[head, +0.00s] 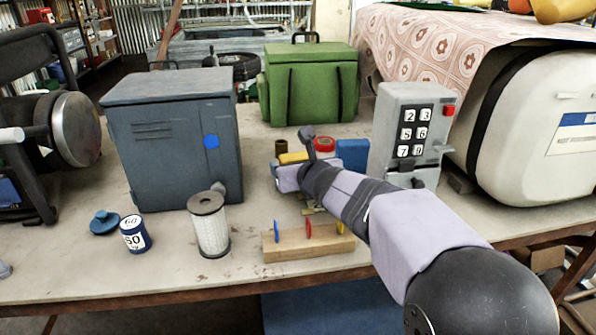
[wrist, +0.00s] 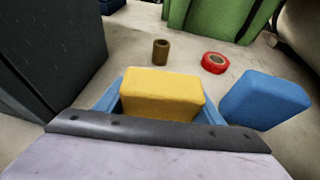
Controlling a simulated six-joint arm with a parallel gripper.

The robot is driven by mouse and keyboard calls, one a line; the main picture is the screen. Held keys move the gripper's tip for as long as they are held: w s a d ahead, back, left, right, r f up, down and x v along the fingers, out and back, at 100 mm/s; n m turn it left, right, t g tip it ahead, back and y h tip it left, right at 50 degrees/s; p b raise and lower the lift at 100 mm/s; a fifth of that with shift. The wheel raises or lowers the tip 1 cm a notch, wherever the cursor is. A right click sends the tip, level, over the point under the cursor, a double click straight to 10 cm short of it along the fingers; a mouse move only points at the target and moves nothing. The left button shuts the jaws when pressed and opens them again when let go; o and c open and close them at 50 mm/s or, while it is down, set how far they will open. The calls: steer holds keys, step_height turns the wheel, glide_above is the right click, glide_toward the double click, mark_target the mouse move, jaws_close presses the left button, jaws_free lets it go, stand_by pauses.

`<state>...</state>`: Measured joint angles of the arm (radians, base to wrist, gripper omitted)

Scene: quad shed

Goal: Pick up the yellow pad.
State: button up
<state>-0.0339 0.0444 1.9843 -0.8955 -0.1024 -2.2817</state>
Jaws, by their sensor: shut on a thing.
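The yellow pad (wrist: 160,92) is a soft-looking block between the blue fingers of my gripper (wrist: 162,100) in the wrist view. The gripper is shut on it, with a finger at each side. In the head view only a small part of the yellow pad (head: 292,158) shows past my gripper (head: 285,165), which hides the rest. I cannot tell whether the pad touches the table.
A blue pad (wrist: 264,98) is close on the right. A red tape roll (wrist: 214,62) and a brown tube (wrist: 160,52) stand beyond. A dark grey cabinet (head: 170,140) is left, a keypad box (head: 410,130) right, a wooden block with coloured pegs (head: 300,248) in front.

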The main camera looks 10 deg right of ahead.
step_height(320, 180, up, 10)
steer(key=p, duration=0.9)
